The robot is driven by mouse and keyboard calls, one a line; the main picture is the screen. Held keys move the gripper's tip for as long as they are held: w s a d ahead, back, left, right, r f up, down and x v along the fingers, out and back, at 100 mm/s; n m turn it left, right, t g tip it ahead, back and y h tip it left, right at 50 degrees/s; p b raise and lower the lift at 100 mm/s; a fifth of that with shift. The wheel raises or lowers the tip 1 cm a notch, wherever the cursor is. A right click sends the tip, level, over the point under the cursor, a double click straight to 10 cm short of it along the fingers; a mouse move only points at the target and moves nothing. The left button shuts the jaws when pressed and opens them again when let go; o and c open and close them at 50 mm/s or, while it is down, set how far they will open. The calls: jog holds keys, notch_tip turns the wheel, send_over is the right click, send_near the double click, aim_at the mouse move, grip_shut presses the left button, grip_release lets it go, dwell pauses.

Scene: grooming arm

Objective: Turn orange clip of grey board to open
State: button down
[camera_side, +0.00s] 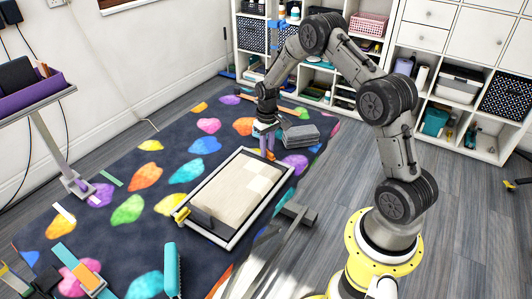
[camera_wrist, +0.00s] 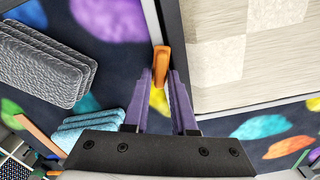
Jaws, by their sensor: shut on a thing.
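The grey board (camera_side: 223,196) lies on the patterned rug, a pale panel in a grey frame. Its corner also fills the upper right of the wrist view (camera_wrist: 270,75). The orange clip (camera_wrist: 162,62) sits at the board's edge in the wrist view. My gripper (camera_wrist: 161,80), with purple fingers, points down at the clip and is shut on it; the fingertips lie on either side of it. In the side view my gripper (camera_side: 267,146) is at the board's far corner, and the clip is mostly hidden there. I cannot tell the clip's exact angle.
A stack of grey folded cloths (camera_side: 300,136) lies beside my gripper and also shows in the wrist view (camera_wrist: 45,65). A teal brush (camera_side: 172,270) lies in front. White shelves (camera_side: 462,80) stand behind.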

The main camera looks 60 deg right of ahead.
jog(key=shift+n, duration=1.2)
jog(key=c, duration=1.2)
grip_release()
jog(key=shift+n, duration=0.4)
jog(key=o, duration=0.4)
jog(key=shift+o, duration=0.2)
jog(key=shift+r, duration=4)
jog(key=o, duration=0.6)
jog(key=shift+c, duration=0.2)
